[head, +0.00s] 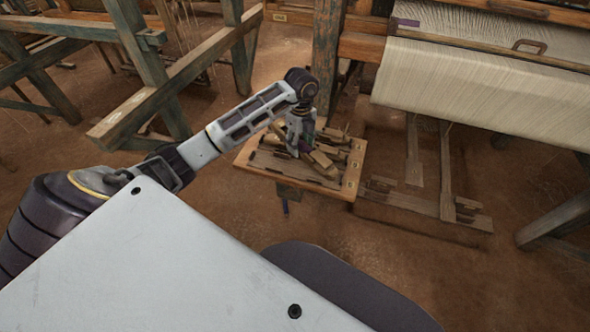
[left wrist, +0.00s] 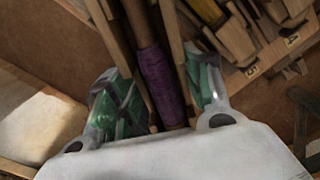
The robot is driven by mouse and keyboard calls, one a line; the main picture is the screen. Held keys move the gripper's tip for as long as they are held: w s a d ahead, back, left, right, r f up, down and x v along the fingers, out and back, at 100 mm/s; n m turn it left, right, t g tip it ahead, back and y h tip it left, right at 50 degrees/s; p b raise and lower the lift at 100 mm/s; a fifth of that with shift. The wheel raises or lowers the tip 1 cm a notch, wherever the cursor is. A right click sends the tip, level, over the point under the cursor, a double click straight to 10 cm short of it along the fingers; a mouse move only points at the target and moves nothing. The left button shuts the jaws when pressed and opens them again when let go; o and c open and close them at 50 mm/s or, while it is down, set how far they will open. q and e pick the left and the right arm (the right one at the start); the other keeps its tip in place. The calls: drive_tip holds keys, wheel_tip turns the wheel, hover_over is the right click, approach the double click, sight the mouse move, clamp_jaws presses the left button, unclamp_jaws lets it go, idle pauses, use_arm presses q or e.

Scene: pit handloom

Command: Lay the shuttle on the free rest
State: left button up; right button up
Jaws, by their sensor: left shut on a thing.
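My left gripper (head: 302,148) points down over a small wooden rack (head: 349,186) in the middle of the head view. In the left wrist view its two green-padded fingers (left wrist: 160,95) are shut on the shuttle (left wrist: 162,80), a long wooden frame with a purple yarn bobbin inside. The shuttle lies lengthwise away from the camera between the fingers, and its near end is hidden by the gripper body. The rack has wooden dividers and number labels, with 4 and 5 readable. I cannot tell whether the shuttle touches the rack. My right gripper is not in view.
A yellow bobbin (left wrist: 206,10) lies in the rack right of the held shuttle. The loom with white warp (head: 480,85) stands at the back right, with wooden treadles (head: 446,175) below. A timber frame (head: 160,75) stands left. Brown floor is bare in front.

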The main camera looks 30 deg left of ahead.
use_arm(q)
drive_tip(key=n, duration=0.2)
drive_tip(key=a+n, duration=0.1)
drive_tip(key=n, duration=0.1)
drive_tip(key=a+f+n, duration=0.1)
drive_tip(key=n, duration=0.1)
drive_tip(key=shift+s+b, duration=0.25)
drive_tip(key=shift+b, duration=0.05)
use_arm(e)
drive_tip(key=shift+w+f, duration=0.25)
use_arm(q)
drive_tip(key=shift+n, duration=0.3)
drive_tip(key=shift+d+f, duration=0.1)
drive_tip(key=shift+f, duration=0.05)
hover_over(295, 168)
drive_tip(key=shift+f, duration=2.4)
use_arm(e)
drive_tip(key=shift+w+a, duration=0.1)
use_arm(q)
drive_tip(key=shift+f, duration=2.45)
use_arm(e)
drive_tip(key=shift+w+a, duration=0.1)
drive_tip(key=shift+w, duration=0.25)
use_arm(q)
drive_tip(key=shift+f, duration=0.15)
